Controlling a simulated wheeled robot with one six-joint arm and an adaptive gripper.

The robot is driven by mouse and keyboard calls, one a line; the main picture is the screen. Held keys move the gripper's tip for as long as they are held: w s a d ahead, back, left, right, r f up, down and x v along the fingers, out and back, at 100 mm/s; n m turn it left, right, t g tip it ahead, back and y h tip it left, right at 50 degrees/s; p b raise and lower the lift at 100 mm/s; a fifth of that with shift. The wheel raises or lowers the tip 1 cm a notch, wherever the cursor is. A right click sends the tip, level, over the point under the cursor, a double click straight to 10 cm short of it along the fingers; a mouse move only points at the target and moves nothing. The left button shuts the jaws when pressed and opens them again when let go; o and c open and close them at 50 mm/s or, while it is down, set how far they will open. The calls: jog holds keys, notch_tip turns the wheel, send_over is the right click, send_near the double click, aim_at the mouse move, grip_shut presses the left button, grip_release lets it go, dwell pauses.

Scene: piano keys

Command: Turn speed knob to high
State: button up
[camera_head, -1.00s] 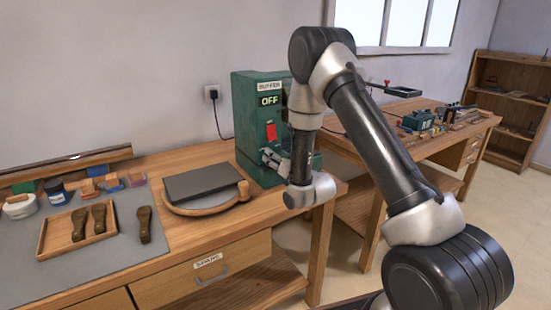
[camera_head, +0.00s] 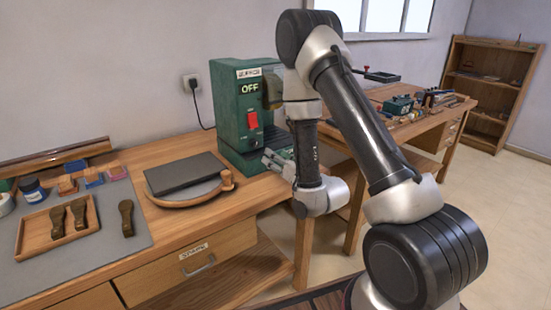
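The green buffer machine (camera_head: 230,112) stands at the back right of the near bench. Its label reads OFF (camera_head: 249,88), and a red switch (camera_head: 252,120) sits below that on its front. A small dark mark (camera_head: 255,138) below the switch may be the speed knob; it is too small to read its setting. My gripper (camera_head: 270,160) is low in front of the machine, beside its lower front face. Its fingers are small and partly merged with the machine behind, so I cannot tell whether they are open or shut. My arm hides the machine's right side.
A round wooden board with a dark slab (camera_head: 185,172) lies left of the machine. A second bench (camera_head: 425,125) stands behind my arm. A cord runs to the wall socket (camera_head: 192,83).

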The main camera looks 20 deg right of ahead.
aim_at(256, 146)
jog(key=w+a+n, duration=0.1)
jog(key=w, duration=0.2)
jog(key=w+a+n, duration=0.1)
jog(key=w+n, duration=0.1)
jog(key=w, duration=0.2)
jog(key=w+a+n, duration=0.1)
jog(key=w, duration=0.3)
jog(key=shift+w+a+f+n, duration=0.2)
jog(key=shift+a+f+n, duration=0.1)
jog(key=shift+a, duration=0.1)
